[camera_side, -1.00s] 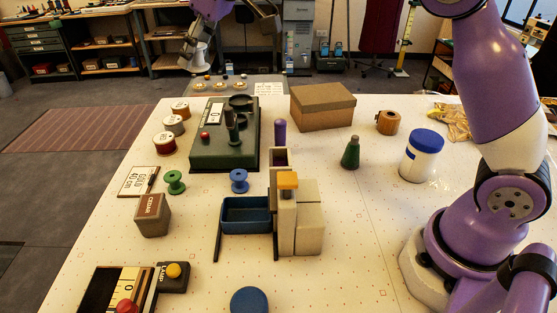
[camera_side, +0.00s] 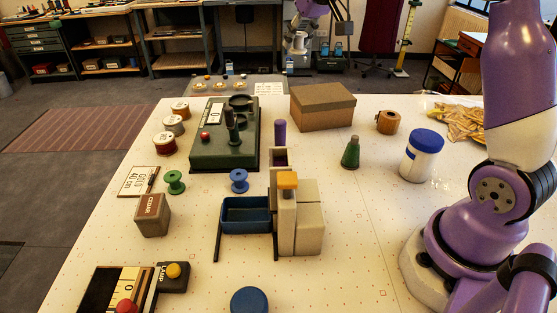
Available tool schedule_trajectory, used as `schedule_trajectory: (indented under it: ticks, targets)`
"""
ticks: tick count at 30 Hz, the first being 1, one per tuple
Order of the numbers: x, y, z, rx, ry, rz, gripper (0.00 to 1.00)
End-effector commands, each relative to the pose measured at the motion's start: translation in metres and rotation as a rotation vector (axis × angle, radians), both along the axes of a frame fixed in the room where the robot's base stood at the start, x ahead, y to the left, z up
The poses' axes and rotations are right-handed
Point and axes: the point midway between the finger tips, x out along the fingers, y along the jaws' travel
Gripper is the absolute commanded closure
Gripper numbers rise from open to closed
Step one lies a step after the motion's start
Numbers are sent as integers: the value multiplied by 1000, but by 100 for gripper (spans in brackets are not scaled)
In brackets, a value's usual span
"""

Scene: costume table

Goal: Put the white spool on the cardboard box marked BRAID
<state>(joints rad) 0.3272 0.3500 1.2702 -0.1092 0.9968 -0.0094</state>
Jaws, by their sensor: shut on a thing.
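My gripper (camera_side: 299,34) is at the top of the view, small in the picture, pointing down beyond the far edge of the table as seen here. It is shut on the white spool (camera_side: 298,47), which hangs upright below it, clear of the table. A closed brown cardboard box (camera_side: 322,106) sits at the far middle of the table. I cannot read any marking on its visible faces. In the picture, the spool is above and a little left of the box, with a gap between them. The box top is bare.
A green machine (camera_side: 208,153) with a dark upright post stands left of the box. Thread spools (camera_side: 164,143) line the left edge. A green cone (camera_side: 350,153), wooden spool (camera_side: 388,122) and blue-lidded jar (camera_side: 421,156) stand right. A purple cylinder (camera_side: 280,133) stands in front of the box.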

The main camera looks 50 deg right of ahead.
Motion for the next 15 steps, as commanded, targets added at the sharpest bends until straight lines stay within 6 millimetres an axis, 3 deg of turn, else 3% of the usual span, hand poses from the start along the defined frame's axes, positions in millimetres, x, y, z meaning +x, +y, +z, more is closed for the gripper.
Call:
schedule_trajectory:
  ticks: [8,15]
  targets:
    - [0,-8,-32,0,2,-1,79]
    - [1,-66,-67,2,3,-6,78]
